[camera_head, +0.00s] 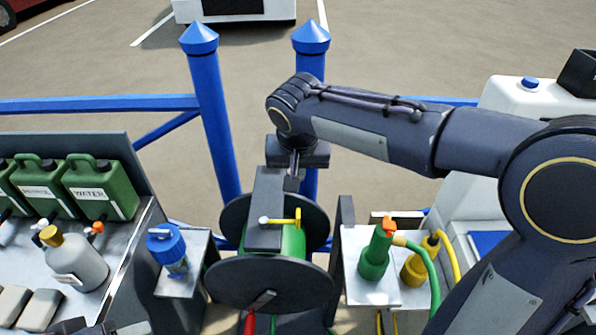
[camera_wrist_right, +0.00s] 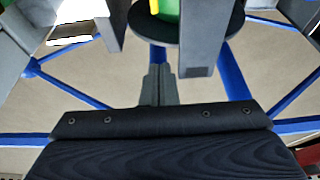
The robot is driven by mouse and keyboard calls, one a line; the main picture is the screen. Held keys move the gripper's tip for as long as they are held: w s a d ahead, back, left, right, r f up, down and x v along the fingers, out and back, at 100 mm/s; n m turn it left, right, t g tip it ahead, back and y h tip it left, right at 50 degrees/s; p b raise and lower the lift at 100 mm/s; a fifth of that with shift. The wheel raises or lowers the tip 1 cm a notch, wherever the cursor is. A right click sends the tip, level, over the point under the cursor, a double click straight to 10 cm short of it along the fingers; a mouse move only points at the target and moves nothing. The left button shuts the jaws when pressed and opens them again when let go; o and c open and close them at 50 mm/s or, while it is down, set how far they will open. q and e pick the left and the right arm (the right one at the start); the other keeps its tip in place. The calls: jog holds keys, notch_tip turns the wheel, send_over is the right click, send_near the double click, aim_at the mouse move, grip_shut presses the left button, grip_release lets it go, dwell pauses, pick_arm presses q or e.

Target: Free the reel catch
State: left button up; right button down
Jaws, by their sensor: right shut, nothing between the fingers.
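The reel (camera_head: 270,283) has black discs and a green drum, which also shows at the top of the wrist view (camera_wrist_right: 185,40). A grey upright plate (camera_head: 265,195) stands over it. A thin catch lever with a pale knob (camera_head: 263,220) and a yellow end (camera_head: 297,219) lies across this plate. My right gripper (camera_head: 293,183) is shut and empty, pointing down just behind the plate's top. Its fingers (camera_wrist_right: 158,85) are together in the right wrist view, apart from the lever. Dark parts, probably of my left gripper, show at the bottom left edge; their jaws are unclear.
Left of the reel stand a blue-capped fitting (camera_head: 167,250), a grey bottle (camera_head: 78,265) and green cans (camera_head: 100,188). To the right, green (camera_head: 376,255) and yellow (camera_head: 418,262) hose fittings stand on a pale shelf. Blue posts (camera_head: 213,120) and rails stand behind.

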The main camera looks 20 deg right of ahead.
notch_tip(320, 180, down, 6)
jog(key=s, duration=0.1)
jog(key=shift+s+a+p, duration=0.25)
jog(key=shift+s+p, duration=0.05)
jog(key=shift+s, duration=0.05)
jog(key=shift+f, duration=0.1)
dwell(0.3)
